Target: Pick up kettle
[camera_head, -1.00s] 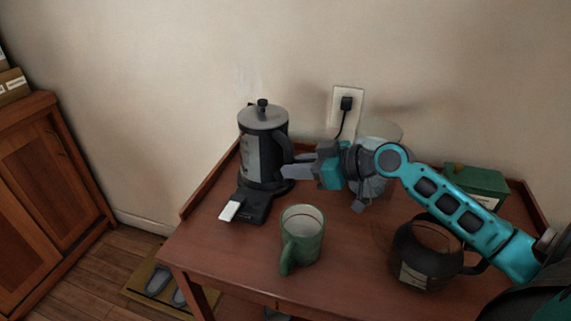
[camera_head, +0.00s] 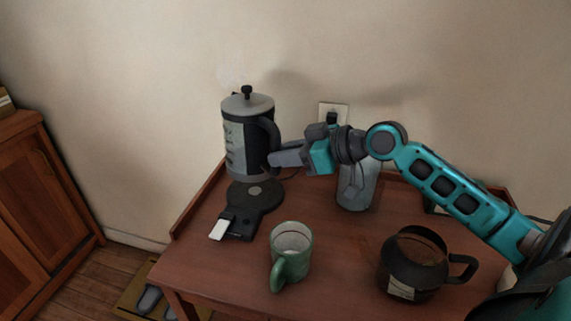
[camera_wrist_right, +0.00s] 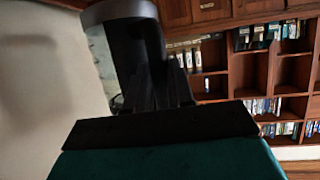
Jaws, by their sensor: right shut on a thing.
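The kettle (camera_head: 236,138) is a grey and black cylinder with a knobbed lid and a dark handle on its right side. It hangs upright above its black round base (camera_head: 256,197), apart from it. My right gripper (camera_head: 272,158) is shut on the kettle's handle. In the right wrist view, the dark handle (camera_wrist_right: 140,45) fills the space at my right gripper (camera_wrist_right: 160,95), and part of the kettle's body is hidden behind it. My left gripper is not in view.
On the wooden table (camera_head: 330,260) stand a green mug (camera_head: 291,252), a dark glass pot (camera_head: 412,265) and a clear container (camera_head: 358,185) behind my right arm. A wall socket (camera_head: 333,112) is behind. A wooden cabinet (camera_head: 45,215) stands at left.

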